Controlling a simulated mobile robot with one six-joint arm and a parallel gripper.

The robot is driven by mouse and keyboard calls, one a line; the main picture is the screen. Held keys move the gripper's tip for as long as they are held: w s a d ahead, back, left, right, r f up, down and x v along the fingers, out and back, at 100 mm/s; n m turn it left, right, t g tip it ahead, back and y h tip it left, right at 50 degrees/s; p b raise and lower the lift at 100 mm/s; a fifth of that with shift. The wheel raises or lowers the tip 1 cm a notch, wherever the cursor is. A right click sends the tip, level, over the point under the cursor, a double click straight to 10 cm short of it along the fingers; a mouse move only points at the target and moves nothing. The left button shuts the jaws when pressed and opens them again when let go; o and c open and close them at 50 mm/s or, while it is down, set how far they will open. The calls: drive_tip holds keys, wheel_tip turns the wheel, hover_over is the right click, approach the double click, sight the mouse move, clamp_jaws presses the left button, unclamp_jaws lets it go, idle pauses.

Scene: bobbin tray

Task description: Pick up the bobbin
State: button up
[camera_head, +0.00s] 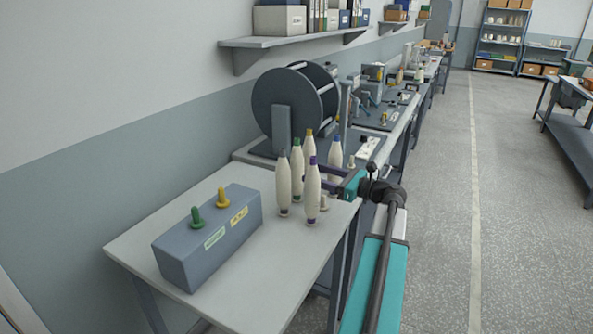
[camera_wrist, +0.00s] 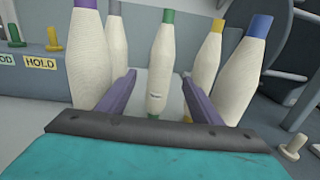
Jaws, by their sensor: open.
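Several cream bobbins with coloured tips stand upright in a cluster at the table's back right. The green-tipped bobbin (camera_head: 297,167) shows in the middle of the wrist view (camera_wrist: 159,62), in line with the gap between my fingers. My gripper (camera_wrist: 158,76) is open, with its two purple fingers apart; in the head view (camera_head: 332,173) it reaches in from the right. Purple-tipped (camera_wrist: 86,55) and grey-tipped (camera_wrist: 117,42) bobbins stand left of the gap, yellow-tipped (camera_wrist: 207,58) and blue-tipped (camera_wrist: 243,75) ones right of it. I cannot tell whether the fingers flank the green-tipped bobbin.
A blue-grey box (camera_head: 190,262) with a green peg (camera_head: 196,217) and a yellow peg (camera_head: 222,197) sits on the table (camera_head: 262,304). A large dark reel (camera_head: 290,100) stands behind the bobbins. The table's front is clear. A small peg (camera_wrist: 293,147) stands at the right.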

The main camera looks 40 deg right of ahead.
sight(303, 169)
drive_tip(key=shift+p+x, duration=0.65)
drive_tip(key=shift+x, duration=1.85)
drive_tip(key=shift+f, duration=0.15)
drive_tip(key=c, duration=1.2)
wheel_tip(303, 169, up, 18)
drive_tip(key=shift+r+b, duration=0.1)
drive_tip(key=shift+b, duration=0.85)
drive_tip(key=shift+s, duration=0.1)
